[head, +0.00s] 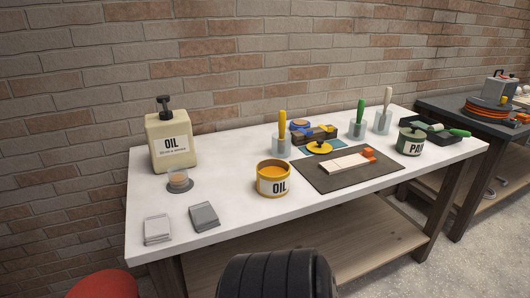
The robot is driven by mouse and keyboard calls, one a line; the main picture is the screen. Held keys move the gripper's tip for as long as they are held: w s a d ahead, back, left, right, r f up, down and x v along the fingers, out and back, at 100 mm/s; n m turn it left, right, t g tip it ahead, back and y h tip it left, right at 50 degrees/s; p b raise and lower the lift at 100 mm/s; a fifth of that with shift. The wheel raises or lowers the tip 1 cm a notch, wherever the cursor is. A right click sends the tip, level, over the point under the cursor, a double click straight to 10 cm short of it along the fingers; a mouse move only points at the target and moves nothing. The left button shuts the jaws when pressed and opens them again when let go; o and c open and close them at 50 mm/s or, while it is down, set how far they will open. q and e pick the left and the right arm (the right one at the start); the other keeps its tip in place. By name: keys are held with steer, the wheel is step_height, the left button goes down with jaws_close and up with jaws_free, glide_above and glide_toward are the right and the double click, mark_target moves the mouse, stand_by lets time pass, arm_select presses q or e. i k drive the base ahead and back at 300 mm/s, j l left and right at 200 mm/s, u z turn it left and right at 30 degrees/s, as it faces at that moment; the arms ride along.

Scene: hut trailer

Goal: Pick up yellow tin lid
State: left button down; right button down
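A round yellow tin lid (319,148) with a dark knob on top lies on the white table (230,218), near the middle. It is just behind the dark mat and in front of the dark and wooden blocks. An open yellow tin (273,183) marked OIL stands to its front left, with orange content showing at the top. Neither of my grippers is in view.
A dark mat (385,173) holds a pale board with an orange end (348,161). A yellow-handled brush stands in a clear cup (281,146) left of the lid. A beige oil jug (172,143) and a green tin (410,143) flank the area.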

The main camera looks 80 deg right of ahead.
mark_target(319, 147)
steer(key=z, duration=2.65)
